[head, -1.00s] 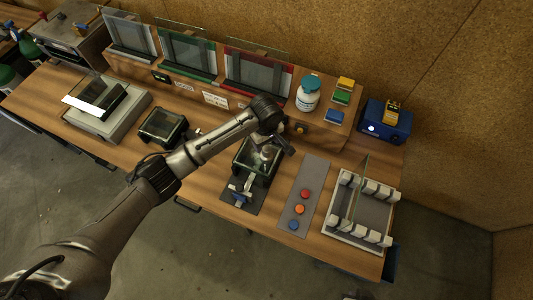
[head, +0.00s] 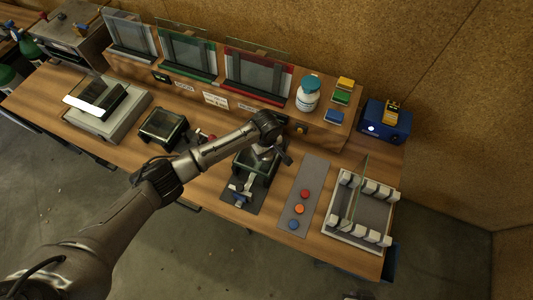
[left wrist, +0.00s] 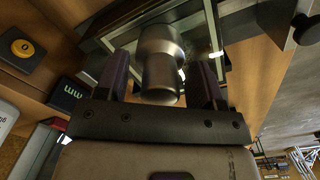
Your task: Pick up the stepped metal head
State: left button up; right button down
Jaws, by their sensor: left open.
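The stepped metal head (left wrist: 160,62) is a dull silver, rounded piece with a wider upper step and a narrower end. In the left wrist view it sits between the two dark fingers of my left gripper (left wrist: 163,82). The fingers are open, one on each side of it; I cannot tell whether either touches it. In the head view my left gripper (head: 266,153) is over the dark glass-topped frame (head: 262,176) at the middle of the bench, and the wrist hides most of the head. My right gripper is not in view.
A grey strip with red, orange and blue buttons (head: 303,195) lies to the right, then a white slotted rack (head: 358,225) with upright glass. Behind stand a white bottle (head: 308,97), colored blocks (head: 341,99) and framed panels (head: 258,72). A smaller dark frame (head: 163,128) is left.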

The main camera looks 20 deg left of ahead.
pick_arm(q)
jog(key=shift+c, duration=0.4)
jog(key=c, duration=0.8)
jog(key=shift+r, duration=0.1)
